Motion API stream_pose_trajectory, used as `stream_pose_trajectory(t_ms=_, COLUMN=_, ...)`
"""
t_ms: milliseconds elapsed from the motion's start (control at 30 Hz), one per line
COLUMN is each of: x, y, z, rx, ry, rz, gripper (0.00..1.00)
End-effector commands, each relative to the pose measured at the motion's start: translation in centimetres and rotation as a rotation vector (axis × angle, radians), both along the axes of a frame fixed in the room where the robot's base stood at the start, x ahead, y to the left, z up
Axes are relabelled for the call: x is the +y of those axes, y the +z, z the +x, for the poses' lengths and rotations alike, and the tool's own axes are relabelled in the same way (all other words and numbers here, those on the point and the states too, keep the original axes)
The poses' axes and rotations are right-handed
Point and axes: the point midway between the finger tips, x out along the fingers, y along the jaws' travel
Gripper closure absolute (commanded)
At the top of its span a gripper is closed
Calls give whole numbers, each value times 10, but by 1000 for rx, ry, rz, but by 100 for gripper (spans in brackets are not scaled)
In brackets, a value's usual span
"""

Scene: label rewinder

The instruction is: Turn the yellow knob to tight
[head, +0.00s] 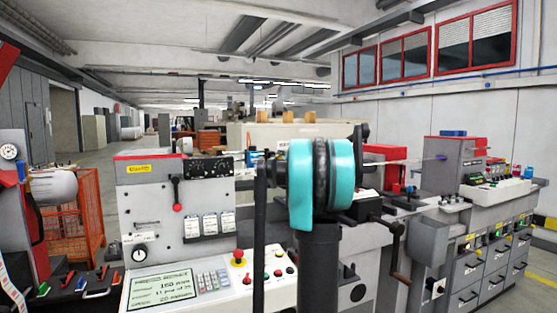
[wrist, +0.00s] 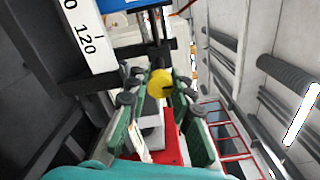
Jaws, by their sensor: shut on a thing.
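The yellow knob (wrist: 159,84) is in the middle of the wrist view, round, with a small dark mark on its face. My gripper (wrist: 160,80) has its two green-padded fingers on either side of the knob, shut on it. A dark bracket or rod stands just beyond the knob. Any tight or loose marking cannot be made out. In the head view my teal and black arm covers the middle of the machine, and the knob and fingertips are hidden behind it.
A white scale (wrist: 88,38) marked 120 lies close at upper left in the wrist view. In the head view, a control panel (head: 185,284) with a screen and buttons is at left front. A hand crank (head: 396,250) is right of my arm. Grey drawer cabinets (head: 470,270) stand at right.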

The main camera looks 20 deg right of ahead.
Motion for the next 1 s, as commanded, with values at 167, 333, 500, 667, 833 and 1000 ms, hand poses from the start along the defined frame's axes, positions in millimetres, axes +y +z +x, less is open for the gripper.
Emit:
stream_pose_trajectory(t_ms=167, x=0, y=-1, z=-1, rx=0, ry=-1, rz=0, gripper=100)
stream_pose_trajectory(t_ms=333, x=0, y=-1, z=-1, rx=0, ry=-1, rz=-1, gripper=76)
stream_pose_trajectory(t_ms=500, x=0, y=-1, z=0, rx=0, ry=-1, rz=-1, gripper=56)
stream_pose_trajectory(t_ms=667, x=0, y=0, z=0, rx=0, ry=0, rz=-1, gripper=56)
stream_pose_trajectory(t_ms=833, x=0, y=0, z=-1, rx=0, ry=0, rz=-1, gripper=56)
stream_pose_trajectory(t_ms=1000, x=-1, y=0, z=-13, rx=0, ry=-1, rz=0, gripper=56)
